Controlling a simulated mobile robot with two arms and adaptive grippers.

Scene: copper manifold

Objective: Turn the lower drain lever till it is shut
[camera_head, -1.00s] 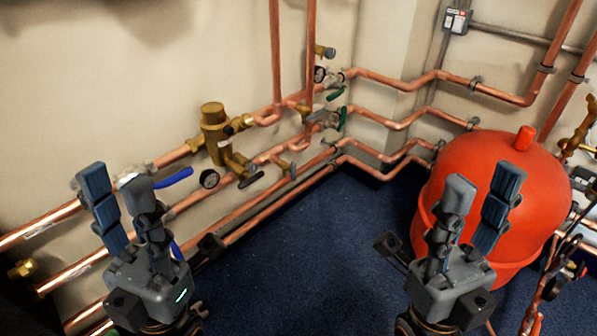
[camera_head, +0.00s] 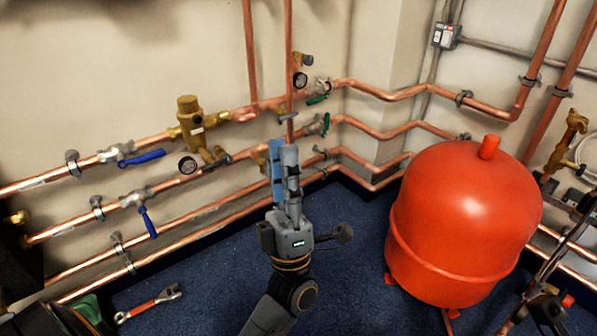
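Two blue levers sit on the pipes at left. The upper one (camera_head: 143,158) lies nearly along its pipe; the lower one (camera_head: 148,222) points down across its pipe. Two green levers are near the corner: an upper one (camera_head: 317,99) and a lower one (camera_head: 326,123), which stands steeply at its valve. I cannot tell from the frame which is the drain lever. My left gripper (camera_head: 283,146) points up in front of the pipes, left of and below the lower green lever. Its fingers look close together from this side and partly hide a brass fitting (camera_head: 262,161). My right gripper is out of view.
A large red tank (camera_head: 463,220) stands at right on the blue floor. A brass valve body (camera_head: 190,122) with a gauge (camera_head: 187,165) sits left of my gripper. A red-handled wrench (camera_head: 150,303) lies on the floor at lower left. Floor between gripper and tank is clear.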

